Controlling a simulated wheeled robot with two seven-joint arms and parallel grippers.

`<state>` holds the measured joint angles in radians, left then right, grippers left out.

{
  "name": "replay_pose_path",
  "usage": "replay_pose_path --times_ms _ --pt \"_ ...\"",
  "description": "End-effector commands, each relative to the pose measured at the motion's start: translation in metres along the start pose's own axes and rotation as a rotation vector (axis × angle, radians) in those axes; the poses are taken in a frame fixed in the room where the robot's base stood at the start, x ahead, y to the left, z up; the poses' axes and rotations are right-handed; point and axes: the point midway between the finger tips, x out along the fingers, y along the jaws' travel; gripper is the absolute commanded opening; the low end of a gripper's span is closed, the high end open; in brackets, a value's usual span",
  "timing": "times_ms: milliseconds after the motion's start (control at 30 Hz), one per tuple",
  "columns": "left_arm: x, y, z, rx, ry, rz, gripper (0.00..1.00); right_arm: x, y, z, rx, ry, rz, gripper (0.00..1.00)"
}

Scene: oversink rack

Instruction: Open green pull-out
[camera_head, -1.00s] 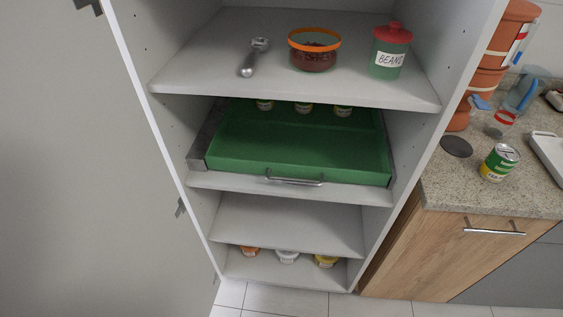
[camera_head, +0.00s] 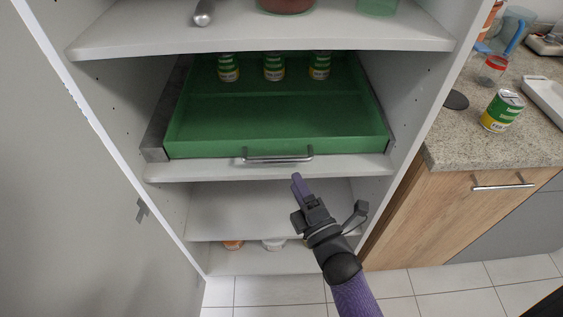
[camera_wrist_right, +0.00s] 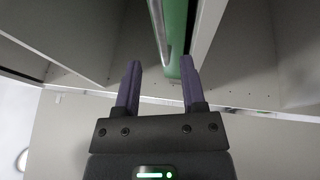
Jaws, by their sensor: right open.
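The green pull-out (camera_head: 270,118) sits inside the tall white cabinet on a shelf, with a metal bar handle (camera_head: 278,157) across its front. Several cans stand at its back. My right gripper (camera_head: 299,182) is in front of the cabinet, just below and near the right end of the handle, apart from it in the head view. In the right wrist view its two purple fingers (camera_wrist_right: 160,85) are open and empty. The handle (camera_wrist_right: 158,32) and green front (camera_wrist_right: 177,35) show beyond and between the fingertips. My left gripper is not in view.
An upper shelf (camera_head: 260,35) is above the pull-out and a lower shelf (camera_head: 240,210) below, with tubs at the bottom. The open cabinet door (camera_head: 70,180) is at left. A counter (camera_head: 460,125) with a can (camera_head: 502,110) is at right.

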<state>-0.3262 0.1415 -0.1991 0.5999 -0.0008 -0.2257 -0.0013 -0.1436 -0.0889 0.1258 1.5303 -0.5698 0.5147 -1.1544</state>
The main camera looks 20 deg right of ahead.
Motion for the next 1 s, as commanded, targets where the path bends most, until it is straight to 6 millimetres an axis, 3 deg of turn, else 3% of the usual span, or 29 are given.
replay_pose_path --times_ms 100,300,700,933,1000 --pt "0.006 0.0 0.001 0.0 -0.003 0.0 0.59 0.028 -0.001 0.0 0.002 0.0 0.002 0.53" --pt "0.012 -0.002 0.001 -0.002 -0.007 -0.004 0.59 0.06 -0.002 0.0 0.005 0.0 -0.002 0.53" --pt "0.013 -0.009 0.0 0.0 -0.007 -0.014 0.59 0.071 -0.001 0.0 0.006 0.0 -0.005 0.53" --pt "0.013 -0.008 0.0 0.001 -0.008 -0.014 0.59 0.071 -0.001 0.0 0.007 0.0 -0.005 0.04" --pt "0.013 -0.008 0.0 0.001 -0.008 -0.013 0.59 0.071 -0.001 0.0 0.007 0.0 -0.005 0.0"
